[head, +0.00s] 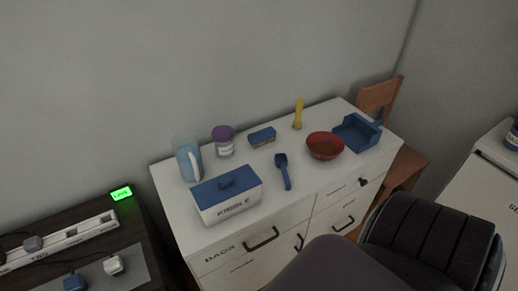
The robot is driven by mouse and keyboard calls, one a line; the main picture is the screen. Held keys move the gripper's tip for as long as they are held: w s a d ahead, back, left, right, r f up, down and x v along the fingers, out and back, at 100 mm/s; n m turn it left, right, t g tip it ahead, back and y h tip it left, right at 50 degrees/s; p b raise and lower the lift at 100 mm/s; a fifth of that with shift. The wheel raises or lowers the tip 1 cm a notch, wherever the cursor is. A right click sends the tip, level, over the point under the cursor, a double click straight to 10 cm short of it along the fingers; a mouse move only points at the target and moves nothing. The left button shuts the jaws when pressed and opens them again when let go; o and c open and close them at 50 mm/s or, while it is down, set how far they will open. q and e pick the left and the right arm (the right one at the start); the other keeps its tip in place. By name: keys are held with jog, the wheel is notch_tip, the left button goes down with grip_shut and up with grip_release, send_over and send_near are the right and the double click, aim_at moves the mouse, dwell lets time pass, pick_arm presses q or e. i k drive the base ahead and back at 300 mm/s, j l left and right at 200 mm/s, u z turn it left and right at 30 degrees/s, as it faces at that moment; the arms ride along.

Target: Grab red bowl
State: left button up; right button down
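A red bowl (324,147) sits upright on top of a white cabinet (300,200), toward its right side. It looks dark inside, and I cannot tell whether it holds anything. A blue dustpan-like tray (357,133) is close to its right, and a blue scoop (283,171) lies to its left. Neither of my grippers shows in the head view.
A white box with a blue lid (227,194), a clear blue pitcher (188,158), a purple-lidded jar (223,141), a sponge-like block (262,137) and a yellow bottle (298,114) share the cabinet top. A wooden chair (379,98) stands behind right. A dark padded shape (432,240) covers the lower right.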

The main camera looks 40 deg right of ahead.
aim_at(324, 146)
jog(key=z, duration=1.95)
jog(key=i+l+u, duration=0.25)
jog(key=l, duration=0.2)
